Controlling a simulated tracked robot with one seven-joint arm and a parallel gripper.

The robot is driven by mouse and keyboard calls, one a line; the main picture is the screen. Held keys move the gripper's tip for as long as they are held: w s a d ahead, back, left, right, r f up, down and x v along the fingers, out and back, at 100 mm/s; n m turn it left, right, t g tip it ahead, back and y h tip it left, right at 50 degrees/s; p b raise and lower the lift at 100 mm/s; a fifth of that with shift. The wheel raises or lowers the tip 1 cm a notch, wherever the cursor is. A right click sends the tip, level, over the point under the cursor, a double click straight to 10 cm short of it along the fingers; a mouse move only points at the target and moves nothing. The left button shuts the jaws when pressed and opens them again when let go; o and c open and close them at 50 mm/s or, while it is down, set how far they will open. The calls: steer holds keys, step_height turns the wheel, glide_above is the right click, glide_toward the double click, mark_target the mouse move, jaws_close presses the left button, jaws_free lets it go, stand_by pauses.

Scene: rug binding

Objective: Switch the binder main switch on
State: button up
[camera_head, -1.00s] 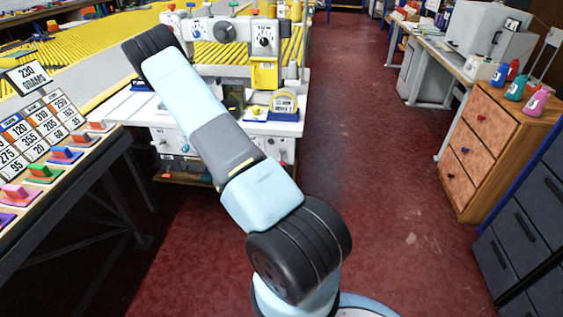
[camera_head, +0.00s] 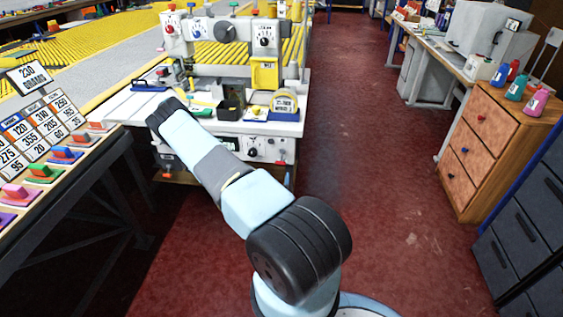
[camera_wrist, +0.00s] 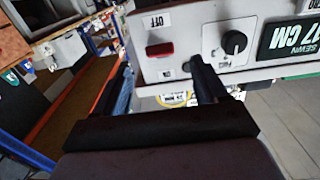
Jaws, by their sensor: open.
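In the wrist view a red switch (camera_wrist: 160,49) sits on a pale panel, with an OFF label (camera_wrist: 157,20) by it. I take it for the binder main switch; I cannot make out its exact position. My gripper (camera_wrist: 155,82) is open and empty, its two black fingers apart, pointing at the panel. The right finger overlaps the panel's lower edge, below and right of the red switch. Whether it touches is unclear. In the head view the binder (camera_head: 228,127) is the white machine ahead; my arm reaches to its front left and hides my gripper.
On the panel right of the switch are a black knob (camera_wrist: 234,42) and a dark display reading 17 CM (camera_wrist: 292,40). A sample table (camera_head: 40,190) stands left; red floor is open to the right.

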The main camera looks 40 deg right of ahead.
mark_target(281, 159)
steer(key=x, duration=1.1)
steer(key=shift+w+d, duration=0.15)
steer(key=c, duration=1)
steer(key=shift+o, duration=0.2)
steer(key=shift+r+y, duration=0.1)
steer(key=shift+y, duration=0.2)
steer(key=g+y, duration=0.1)
steer(key=r+g+y, duration=0.1)
steer(key=a+g+y, duration=0.1)
steer(key=shift+s+r+y, duration=0.25)
steer(key=shift+r+y, duration=0.1)
steer(key=shift+y, duration=0.05)
steer(key=shift+r+g+y, duration=0.25)
steer(key=shift+g+y, duration=0.35)
steer(key=shift+r+g+y, duration=0.3)
steer(key=shift+g+y, duration=0.3)
steer(key=shift+r+g+y, duration=0.45)
steer(key=shift+g+y, duration=0.55)
steer(key=shift+y, duration=0.1)
